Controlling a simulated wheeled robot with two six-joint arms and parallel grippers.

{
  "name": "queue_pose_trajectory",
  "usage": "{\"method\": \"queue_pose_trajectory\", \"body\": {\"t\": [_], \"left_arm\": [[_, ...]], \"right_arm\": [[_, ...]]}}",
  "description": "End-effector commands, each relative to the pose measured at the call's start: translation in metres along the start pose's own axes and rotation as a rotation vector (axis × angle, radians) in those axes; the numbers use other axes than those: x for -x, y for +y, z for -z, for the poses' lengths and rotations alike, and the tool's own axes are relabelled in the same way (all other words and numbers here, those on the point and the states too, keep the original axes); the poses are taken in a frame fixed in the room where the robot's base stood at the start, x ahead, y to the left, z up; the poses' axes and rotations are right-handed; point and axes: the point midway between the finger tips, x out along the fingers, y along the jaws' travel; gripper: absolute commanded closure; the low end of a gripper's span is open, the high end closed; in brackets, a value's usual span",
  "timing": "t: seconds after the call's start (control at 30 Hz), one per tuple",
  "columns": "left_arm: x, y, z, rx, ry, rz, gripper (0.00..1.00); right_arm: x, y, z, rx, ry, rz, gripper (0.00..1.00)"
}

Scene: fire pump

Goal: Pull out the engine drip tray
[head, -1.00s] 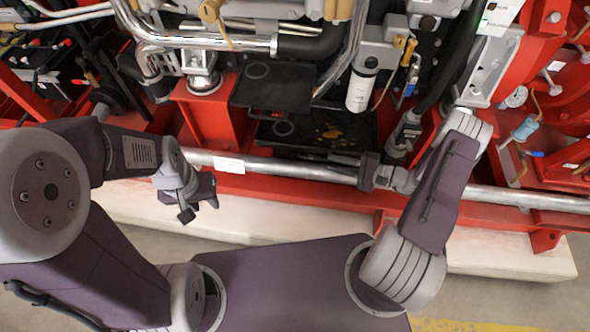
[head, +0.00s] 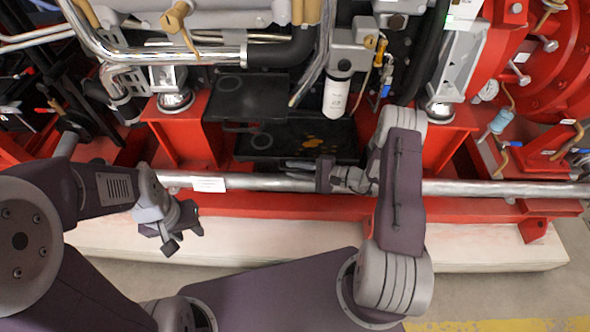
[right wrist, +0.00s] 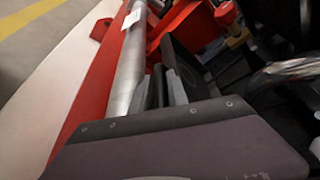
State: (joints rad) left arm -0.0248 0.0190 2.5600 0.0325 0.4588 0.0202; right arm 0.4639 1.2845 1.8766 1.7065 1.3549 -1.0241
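The engine drip tray (head: 340,150) is a flat black tray with brownish stains, low under the engine in the head view. It lies behind the silver pipe (head: 460,188). My right gripper (head: 298,170) points left at the tray's front edge, close to the pipe. Its fingers look close together, and I cannot tell whether the tray edge is between them. In the right wrist view the fingers (right wrist: 163,90) are partly hidden behind my own wrist, beside the pipe and a dark panel. My left gripper (head: 185,235) is open and empty in front of the red frame.
A black plate (head: 250,97) sits above the tray's left part. A white filter (head: 337,97) hangs above the tray. The red base rail (head: 290,205) and pale plinth (head: 255,240) run along the front. Floor (head: 500,300) is clear at the lower right.

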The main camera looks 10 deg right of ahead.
Motion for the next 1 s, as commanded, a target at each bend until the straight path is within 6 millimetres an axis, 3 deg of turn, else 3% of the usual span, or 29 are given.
{"method": "queue_pose_trajectory", "body": {"t": [0.07, 0.13, 1.0], "left_arm": [[0.0002, 0.0000, 0.0000, 0.000, 0.000, 0.000, 0.64], [0.0002, 0.0000, 0.0000, 0.000, 0.000, 0.000, 0.64], [0.0002, 0.0000, 0.0000, 0.000, 0.000, 0.000, 0.64]], "right_arm": [[0.0003, -0.0002, 0.0000, 0.000, 0.000, 0.000, 0.83], [0.0003, -0.0002, 0.0000, 0.000, 0.000, 0.000, 1.00], [0.0006, 0.0003, 0.0000, 0.000, 0.000, -0.001, 1.00]]}}
